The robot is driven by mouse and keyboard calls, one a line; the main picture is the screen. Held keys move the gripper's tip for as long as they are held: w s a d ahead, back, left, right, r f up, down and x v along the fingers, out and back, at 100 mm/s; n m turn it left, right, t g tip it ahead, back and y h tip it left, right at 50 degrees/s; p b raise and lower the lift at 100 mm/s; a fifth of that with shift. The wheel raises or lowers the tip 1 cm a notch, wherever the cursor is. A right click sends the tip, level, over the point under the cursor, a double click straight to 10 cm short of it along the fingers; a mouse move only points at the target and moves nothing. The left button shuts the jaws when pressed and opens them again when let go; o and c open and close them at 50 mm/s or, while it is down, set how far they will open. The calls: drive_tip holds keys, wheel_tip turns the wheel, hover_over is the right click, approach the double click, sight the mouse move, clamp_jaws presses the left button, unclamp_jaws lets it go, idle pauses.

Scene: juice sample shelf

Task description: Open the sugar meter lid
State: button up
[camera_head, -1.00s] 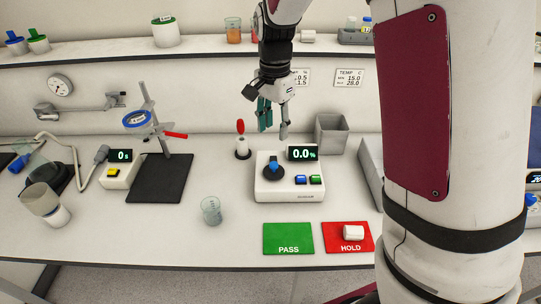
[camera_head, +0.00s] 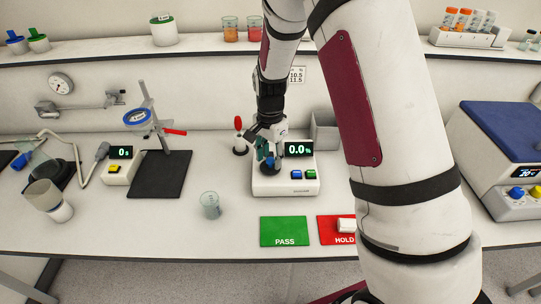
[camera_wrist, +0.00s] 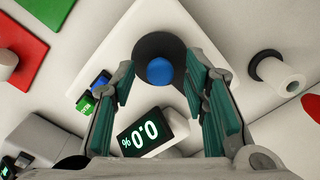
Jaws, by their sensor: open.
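The sugar meter (camera_head: 286,186) is a white box on the bench with a lit display (camera_head: 299,149) reading 0.0 % and a blue and a green button. Its lid (camera_wrist: 151,47) is a dark round disc with a blue knob (camera_wrist: 160,71) on top, and it looks shut. My gripper (camera_head: 265,158) is above the lid, pointing down. In the wrist view my gripper (camera_wrist: 166,87) is open, with its teal finger pads on either side of the knob's line. The knob shows between the fingers; I cannot tell whether they touch it.
A red-topped stand (camera_head: 239,137) is close to the left of the meter, and a grey bin (camera_head: 324,132) is behind it. A small beaker (camera_head: 210,205) stands to the left. The green PASS mat (camera_head: 285,231) and red HOLD mat (camera_head: 333,229) lie in front.

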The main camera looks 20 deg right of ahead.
clamp_jaws()
